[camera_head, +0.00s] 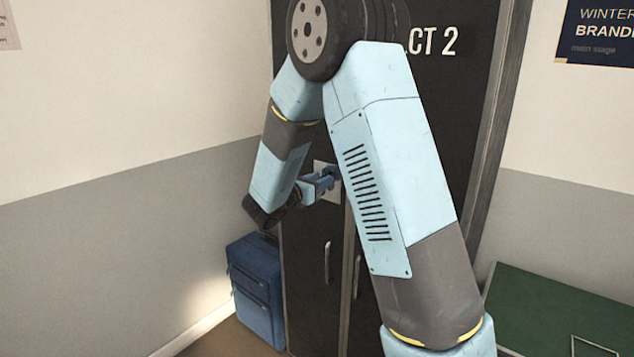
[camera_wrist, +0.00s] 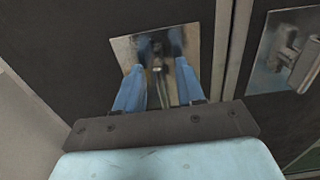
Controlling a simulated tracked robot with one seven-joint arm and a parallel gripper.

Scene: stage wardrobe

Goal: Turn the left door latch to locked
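The left door latch is a metal plate (camera_wrist: 124,50) with a small lever (camera_wrist: 158,66) on the dark left door; in the wrist view the lever points down the picture. In the head view part of the plate (camera_head: 319,167) shows behind my gripper. My gripper (camera_wrist: 161,45) has its two blue fingers apart, one on each side of the lever, with a visible gap on both sides. Its fingertips are close to the plate; whether they touch it I cannot tell. In the head view my gripper (camera_head: 330,178) is at the latch, and my arm hides the right door's latch.
The right latch (camera_wrist: 298,58) on its own plate sits across the door seam in the wrist view. Two vertical door handles (camera_head: 327,262) are below. A blue suitcase (camera_head: 257,292) stands left of the doors. A green case or table (camera_head: 540,300) is at the right.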

